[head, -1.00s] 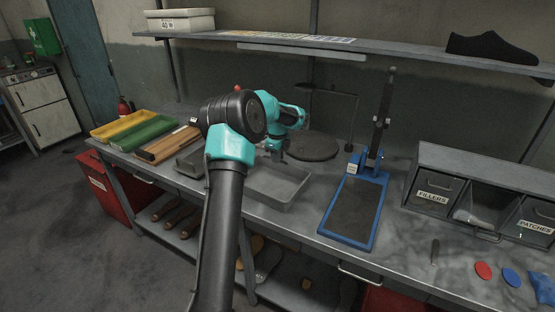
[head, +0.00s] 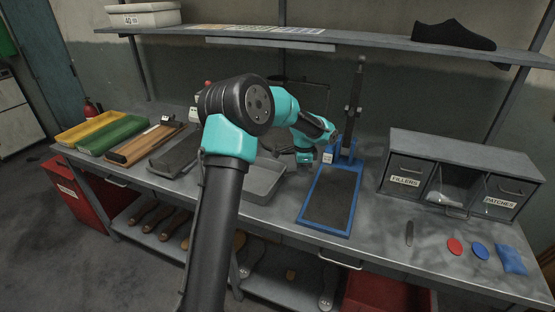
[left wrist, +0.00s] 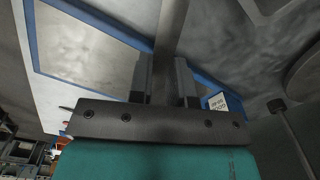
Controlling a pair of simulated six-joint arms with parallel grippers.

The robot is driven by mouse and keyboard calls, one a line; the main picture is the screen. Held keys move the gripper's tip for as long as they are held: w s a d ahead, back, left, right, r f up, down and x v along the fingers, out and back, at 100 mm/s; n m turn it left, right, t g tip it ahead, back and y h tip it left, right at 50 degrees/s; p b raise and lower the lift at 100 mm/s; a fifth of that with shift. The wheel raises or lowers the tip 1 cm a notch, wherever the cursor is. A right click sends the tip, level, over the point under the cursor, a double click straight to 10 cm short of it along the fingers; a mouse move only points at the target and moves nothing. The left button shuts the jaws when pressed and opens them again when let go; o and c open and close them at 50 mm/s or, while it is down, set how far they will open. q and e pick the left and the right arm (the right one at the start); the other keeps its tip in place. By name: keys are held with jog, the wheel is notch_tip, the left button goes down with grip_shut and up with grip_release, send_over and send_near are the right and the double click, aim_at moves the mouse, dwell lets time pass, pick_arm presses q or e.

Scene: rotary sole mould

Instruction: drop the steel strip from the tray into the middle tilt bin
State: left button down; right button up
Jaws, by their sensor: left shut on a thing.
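My left gripper (head: 305,158) hangs above the bench at the left of the blue-framed board's back end. In the left wrist view its two fingers (left wrist: 168,85) are shut on the steel strip (left wrist: 172,30), a narrow grey bar running up between them. In the head view I cannot make out the strip. The grey tray (head: 277,191) is partly hidden behind my left arm; the part that shows looks empty. The middle tilt bin (head: 447,196) is tipped open between the FILLERS bin (head: 405,180) and the PATCHES bin (head: 501,202). My right gripper is out of view.
The blue-framed board (head: 331,199) with its upright post (head: 353,105) stands between my gripper and the bins. A small dark tool (head: 409,233), red disc (head: 455,247), blue disc (head: 480,251) and blue packet (head: 511,259) lie before the bins. A shelf (head: 350,43) runs overhead.

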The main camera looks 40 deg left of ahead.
pick_arm(q)
jog(key=d+n, duration=0.1)
jog(key=d, duration=0.3)
jog(key=d+n, duration=0.1)
jog(key=d, duration=0.4)
jog(key=s+d+n, duration=0.1)
jog(key=d, duration=0.3)
jog(key=shift+d+f, duration=0.25)
jog(key=shift+f, duration=0.15)
jog(key=s+d+n, duration=0.1)
jog(key=d, duration=0.2)
jog(key=s+d+n, duration=0.1)
jog(key=d, duration=0.2)
jog(key=s+d+n, duration=0.1)
jog(key=d, duration=0.3)
jog(key=shift+f, duration=0.35)
